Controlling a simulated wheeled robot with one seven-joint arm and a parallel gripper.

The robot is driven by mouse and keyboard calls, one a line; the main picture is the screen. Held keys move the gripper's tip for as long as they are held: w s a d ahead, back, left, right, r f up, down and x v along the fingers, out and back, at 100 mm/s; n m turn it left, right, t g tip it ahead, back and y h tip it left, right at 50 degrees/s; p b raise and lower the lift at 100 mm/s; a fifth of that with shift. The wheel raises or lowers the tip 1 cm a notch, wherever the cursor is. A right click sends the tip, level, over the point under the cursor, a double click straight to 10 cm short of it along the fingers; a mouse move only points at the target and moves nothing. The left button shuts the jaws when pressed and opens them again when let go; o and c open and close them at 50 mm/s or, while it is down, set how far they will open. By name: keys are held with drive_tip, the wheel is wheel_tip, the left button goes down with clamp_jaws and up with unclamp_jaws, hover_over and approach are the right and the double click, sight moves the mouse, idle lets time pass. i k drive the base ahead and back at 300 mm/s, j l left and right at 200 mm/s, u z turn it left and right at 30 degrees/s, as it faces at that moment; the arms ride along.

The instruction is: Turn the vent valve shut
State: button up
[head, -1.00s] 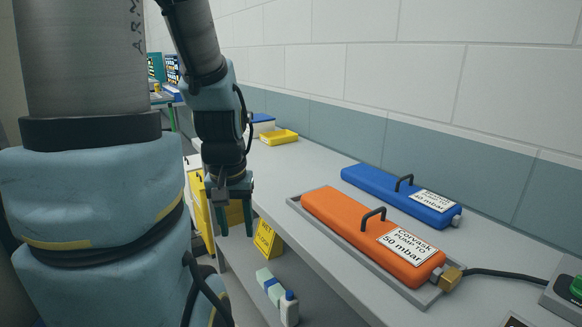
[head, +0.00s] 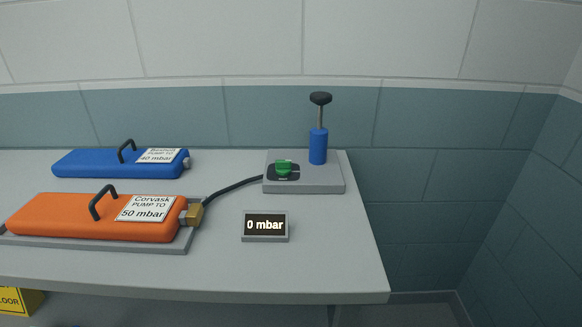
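The vent valve appears to be the green knob (head: 283,168) on a dark plate, on the left part of a grey pump base (head: 305,185) at the bench's right end. Its exact turn position is too small to tell. A blue hand pump (head: 318,147) with a black handle on a thin rod stands upright on the same base. A small display (head: 265,226) in front reads 0 mbar. A dark hose (head: 232,187) runs from the base to a brass fitting on the orange case. My gripper is outside the current view.
The orange case (head: 70,218), labelled Corvask, pump to 50 mbar, lies in a grey tray at left. A blue case (head: 90,163), labelled 40 mbar, lies behind it. The grey bench (head: 330,255) is clear around the display. A tiled wall runs behind.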

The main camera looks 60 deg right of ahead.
sight(283, 167)
drive_tip(key=i+j+z, duration=0.1)
drive_tip(key=z, duration=0.4)
drive_tip(key=i+j+z, duration=0.2)
drive_tip(key=z, duration=0.25)
drive_tip(key=i+j+z, duration=0.15)
drive_tip(key=j+z, duration=0.15)
drive_tip(key=z, duration=0.2)
